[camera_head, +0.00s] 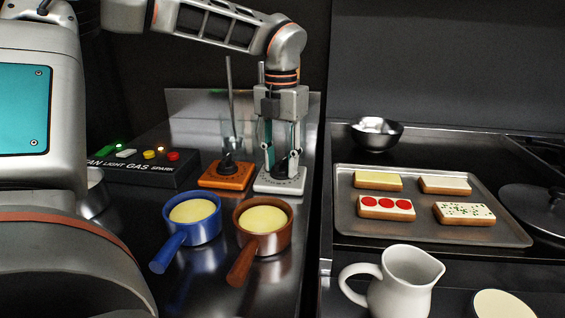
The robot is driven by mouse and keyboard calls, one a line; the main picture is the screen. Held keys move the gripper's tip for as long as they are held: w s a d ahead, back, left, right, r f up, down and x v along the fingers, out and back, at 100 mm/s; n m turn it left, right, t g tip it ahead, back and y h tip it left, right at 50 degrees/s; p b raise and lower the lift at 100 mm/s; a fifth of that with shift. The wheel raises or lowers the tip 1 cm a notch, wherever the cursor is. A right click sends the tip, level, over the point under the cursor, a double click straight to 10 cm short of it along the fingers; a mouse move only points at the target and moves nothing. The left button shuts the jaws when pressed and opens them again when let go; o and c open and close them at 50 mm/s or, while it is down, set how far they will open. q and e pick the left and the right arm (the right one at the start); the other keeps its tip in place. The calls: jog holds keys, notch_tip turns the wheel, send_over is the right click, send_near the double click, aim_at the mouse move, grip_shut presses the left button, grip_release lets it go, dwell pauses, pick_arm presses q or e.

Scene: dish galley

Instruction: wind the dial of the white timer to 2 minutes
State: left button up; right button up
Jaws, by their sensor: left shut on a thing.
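The white timer (280,184) stands on the steel counter near its right edge, beside an orange timer (226,181) with a dark dial. My left gripper (281,165) points straight down from above the white timer. Its fingers reach down to the timer's top and are shut on its dial, which is mostly hidden between them. The dial's marks are too small to read. My right gripper is not in view.
A black switch panel (150,172) with coloured buttons stands to the left. A blue pan (192,232) and a brown pan (262,244) are in front of the timers.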

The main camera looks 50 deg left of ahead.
aim_at(281, 161)
pick_arm(q)
jog(key=shift+f+m, duration=0.1)
jog(key=shift+m, duration=1.1)
jog(key=o, duration=1.1)
notch_tip(281, 161, up, 12)
